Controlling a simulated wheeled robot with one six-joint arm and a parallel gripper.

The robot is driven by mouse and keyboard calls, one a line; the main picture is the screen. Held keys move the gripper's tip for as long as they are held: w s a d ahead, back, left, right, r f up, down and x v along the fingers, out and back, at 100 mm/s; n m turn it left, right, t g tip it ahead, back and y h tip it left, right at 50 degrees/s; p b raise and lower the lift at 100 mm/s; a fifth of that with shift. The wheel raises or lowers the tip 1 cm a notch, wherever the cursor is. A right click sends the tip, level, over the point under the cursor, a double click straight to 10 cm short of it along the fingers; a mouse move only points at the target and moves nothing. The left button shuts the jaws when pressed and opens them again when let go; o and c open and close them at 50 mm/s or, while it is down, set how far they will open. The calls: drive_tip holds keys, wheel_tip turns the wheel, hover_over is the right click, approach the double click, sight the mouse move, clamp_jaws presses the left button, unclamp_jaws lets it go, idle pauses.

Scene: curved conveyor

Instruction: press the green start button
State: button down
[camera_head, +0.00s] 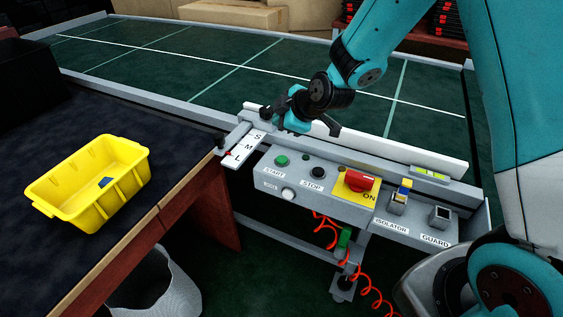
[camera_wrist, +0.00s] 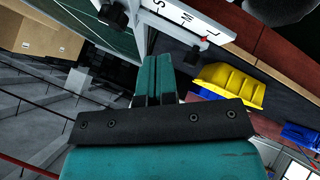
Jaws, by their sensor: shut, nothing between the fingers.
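The green start button (camera_head: 281,160) sits at the left end of the grey control panel (camera_head: 318,186), above a START label. My gripper (camera_head: 278,108) is in the head view above and behind the button, near the conveyor's front rail, apart from the button. Its fingers are partly hard to make out there. In the wrist view my gripper (camera_wrist: 153,62) shows its two teal fingers together, with nothing held. The wrist view does not show the start button.
A black STOP button (camera_head: 318,172), a red switch (camera_head: 361,181) on yellow, and isolator (camera_head: 398,203) and guard (camera_head: 440,215) controls line the panel. An S-M-L plate (camera_head: 249,146) lies left of it. A yellow bin (camera_head: 92,181) stands on the dark table.

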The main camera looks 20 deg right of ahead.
sight(281, 160)
idle(0.3)
wheel_tip(281, 160, down, 9)
drive_tip(key=b, duration=0.6)
drive_tip(key=shift+r, duration=0.15)
idle(1.8)
drive_tip(key=shift+f+b, duration=0.4)
drive_tip(key=shift+b, duration=0.2)
drive_tip(key=shift+f+b, duration=0.4)
drive_tip(key=shift+f, duration=0.05)
drive_tip(key=shift+r, duration=0.1)
idle(0.5)
drive_tip(key=shift+r+p, duration=0.55)
drive_tip(key=shift+r, duration=0.2)
